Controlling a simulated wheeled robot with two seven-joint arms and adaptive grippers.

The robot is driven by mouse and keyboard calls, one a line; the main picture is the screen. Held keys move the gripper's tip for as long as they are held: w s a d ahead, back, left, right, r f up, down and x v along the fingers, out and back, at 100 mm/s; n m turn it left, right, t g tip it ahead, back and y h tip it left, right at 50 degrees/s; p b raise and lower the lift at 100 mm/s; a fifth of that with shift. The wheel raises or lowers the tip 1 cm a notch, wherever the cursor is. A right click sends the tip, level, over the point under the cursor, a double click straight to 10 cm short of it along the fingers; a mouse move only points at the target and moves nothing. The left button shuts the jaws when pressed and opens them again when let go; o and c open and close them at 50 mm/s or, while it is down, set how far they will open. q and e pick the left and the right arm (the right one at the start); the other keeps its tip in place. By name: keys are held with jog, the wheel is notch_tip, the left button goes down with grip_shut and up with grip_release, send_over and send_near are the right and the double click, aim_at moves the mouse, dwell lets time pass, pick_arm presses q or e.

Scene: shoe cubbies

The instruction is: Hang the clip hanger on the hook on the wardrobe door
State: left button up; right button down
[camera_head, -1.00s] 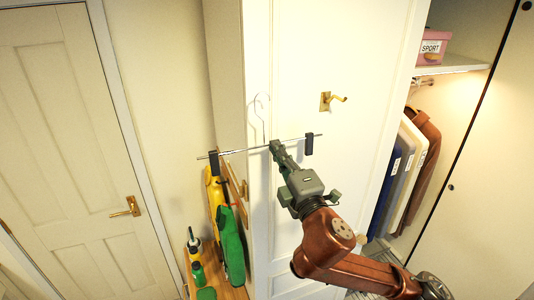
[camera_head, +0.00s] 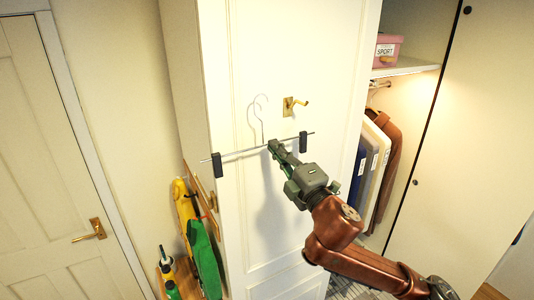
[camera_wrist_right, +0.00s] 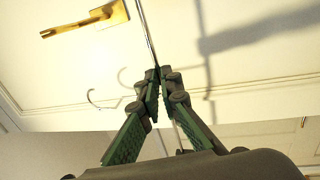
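The clip hanger (camera_head: 240,153) has a thin metal bar, two dark clips and a wire hook pointing up. My right gripper (camera_head: 271,146) is shut on its bar between the clips. In the right wrist view the bar (camera_wrist_right: 149,35) runs up from between the green-padded fingers (camera_wrist_right: 157,78), and the hanger's wire hook (camera_wrist_right: 95,98) shows at the left. The brass hook (camera_head: 293,105) is on the white wardrobe door (camera_head: 330,60). The hanger's wire hook is left of it in the picture, apart from it. The brass hook also shows in the right wrist view (camera_wrist_right: 90,18). My left gripper is not in view.
An open wardrobe section with hanging clothes (camera_head: 375,160) and a pink SPORT box (camera_head: 388,50) is at the right. Green and yellow items (camera_head: 203,250) stand left of the wardrobe. A white room door (camera_head: 40,150) is at the far left.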

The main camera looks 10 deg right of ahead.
aim_at(306, 145)
jog(key=w+d, duration=0.1)
jog(key=d, duration=0.2)
jog(key=w+d+b, duration=0.1)
jog(key=d, duration=0.2)
jog(key=w+d, duration=0.1)
jog(key=d, duration=0.2)
jog(key=shift+w+d, duration=0.15)
jog(key=shift+w+d+f+b, duration=0.1)
jog(key=shift+d+f+b, duration=0.05)
jog(key=shift+f+b, duration=0.3)
jog(key=shift+d+f+b, duration=0.15)
jog(key=shift+f+b, duration=0.15)
jog(key=shift+f, duration=0.25)
jog(key=shift+w+d+f, duration=0.1)
jog(key=shift+d+f, duration=0.1)
jog(key=c, duration=2.1)
grip_release()
